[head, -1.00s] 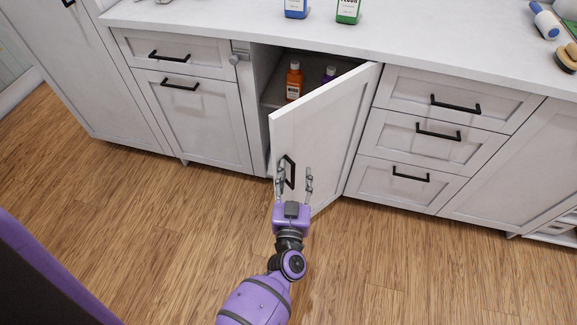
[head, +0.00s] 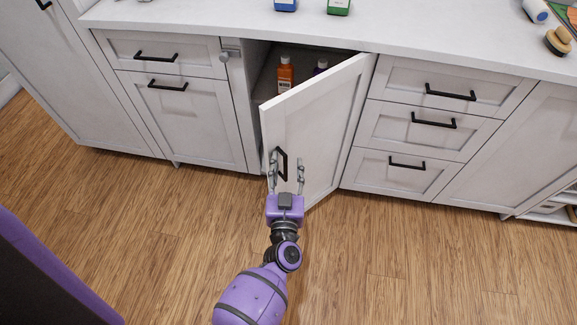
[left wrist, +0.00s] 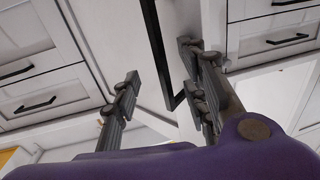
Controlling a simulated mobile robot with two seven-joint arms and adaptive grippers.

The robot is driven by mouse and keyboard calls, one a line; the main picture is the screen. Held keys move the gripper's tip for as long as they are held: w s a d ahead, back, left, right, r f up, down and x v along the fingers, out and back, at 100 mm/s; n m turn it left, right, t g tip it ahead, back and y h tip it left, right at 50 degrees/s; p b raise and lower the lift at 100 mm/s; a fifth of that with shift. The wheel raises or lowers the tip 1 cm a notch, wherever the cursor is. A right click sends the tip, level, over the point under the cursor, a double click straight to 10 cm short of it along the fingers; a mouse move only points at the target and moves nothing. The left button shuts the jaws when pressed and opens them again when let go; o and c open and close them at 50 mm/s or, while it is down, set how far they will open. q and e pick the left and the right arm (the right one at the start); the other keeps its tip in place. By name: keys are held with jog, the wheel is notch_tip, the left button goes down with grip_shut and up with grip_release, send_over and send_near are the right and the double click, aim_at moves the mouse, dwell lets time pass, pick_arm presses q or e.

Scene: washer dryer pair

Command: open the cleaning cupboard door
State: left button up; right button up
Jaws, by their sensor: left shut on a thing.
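The white cleaning cupboard door (head: 325,120) stands partly open in the head view, swung out from its right side. Its black bar handle (head: 284,164) is near the door's free left edge. My left gripper (head: 286,174) is at the handle, shut on it, with a finger on either side and the fingers still apart. In the left wrist view the dark handle bar (left wrist: 157,50) runs between the fingers (left wrist: 160,98), closer to the right one. The exact contact is hard to see. My right gripper is out of view.
Inside the cupboard stand an orange bottle (head: 285,75) and a purple-capped bottle (head: 320,67). Closed drawers (head: 430,128) flank the door on the right, and a closed drawer and front (head: 185,115) on the left. The wooden floor (head: 400,265) in front is clear.

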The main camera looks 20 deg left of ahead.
pick_arm(q)
jog(key=s+d, duration=0.4)
jog(key=d, duration=0.4)
jog(key=shift+s, duration=0.35)
dwell(0.4)
jog(key=shift+a+p, duration=0.1)
jog(key=shift+p, duration=0.25)
jog(key=shift+f, duration=0.1)
dwell(0.3)
